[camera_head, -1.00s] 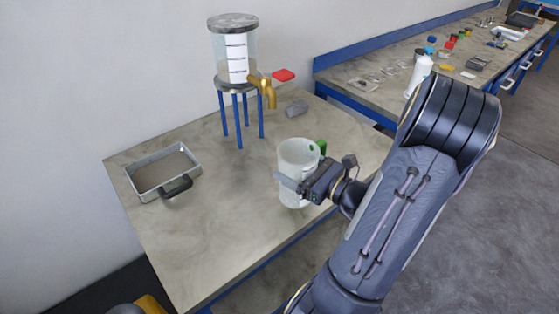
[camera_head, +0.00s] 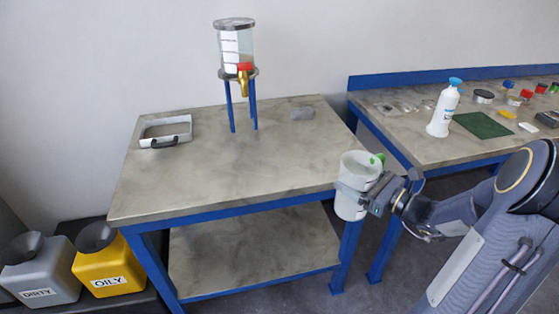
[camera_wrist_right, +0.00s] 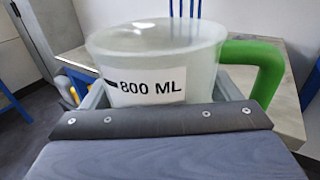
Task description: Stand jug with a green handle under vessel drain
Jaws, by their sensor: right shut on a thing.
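The white translucent jug (camera_head: 355,179) is held by my right gripper (camera_head: 361,193), in front of the table's right front corner. In the right wrist view the jug (camera_wrist_right: 155,60) shows an "800 ML" label, and its green handle (camera_wrist_right: 262,58) points right. The gripper's jaws are shut around the jug's body, and it looks roughly upright. The clear vessel (camera_head: 236,45) stands on a blue-legged stand (camera_head: 241,98) at the back of the table. Its golden drain tap (camera_head: 243,82) with a red lever faces forward. My left gripper is not in view.
The table (camera_head: 215,180) is clear below and in front of the drain. A right-hand bench holds a white bottle (camera_head: 443,110).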

